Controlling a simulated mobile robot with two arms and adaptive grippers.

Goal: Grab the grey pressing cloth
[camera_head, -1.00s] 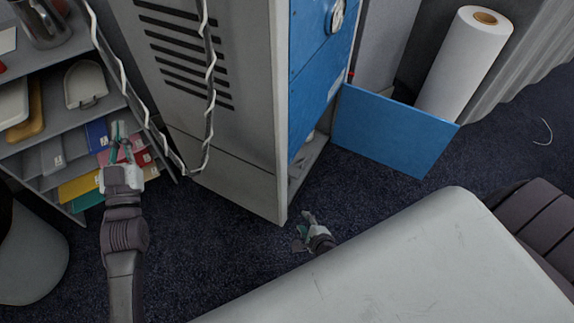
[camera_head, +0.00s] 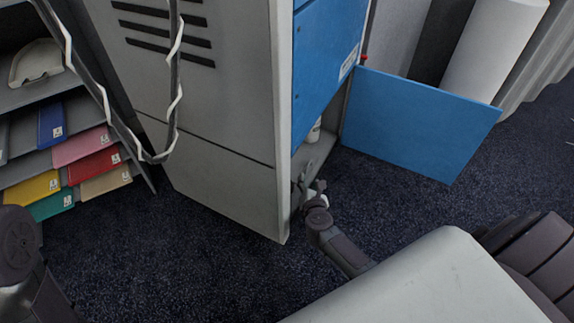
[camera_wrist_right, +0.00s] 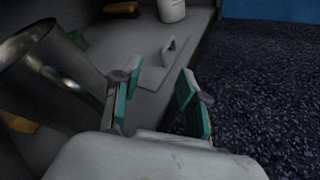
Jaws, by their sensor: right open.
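My right gripper (camera_head: 308,190) is at the open lower compartment of the cabinet in the head view. In the right wrist view the gripper (camera_wrist_right: 160,92) is open, with nothing between its teal-padded fingers. Beyond them, a flat grey plate with a raised handle (camera_wrist_right: 158,72) lies on the compartment floor. I cannot make out a grey pressing cloth in the compartment. My left gripper is out of view.
The grey cabinet (camera_head: 215,120) has an open blue door (camera_head: 415,122) to the right of the compartment. In the wrist view a metal cylinder (camera_wrist_right: 40,62) is at the left and a white container (camera_wrist_right: 171,10) at the back. Dark carpet (camera_head: 190,270) lies clear in front.

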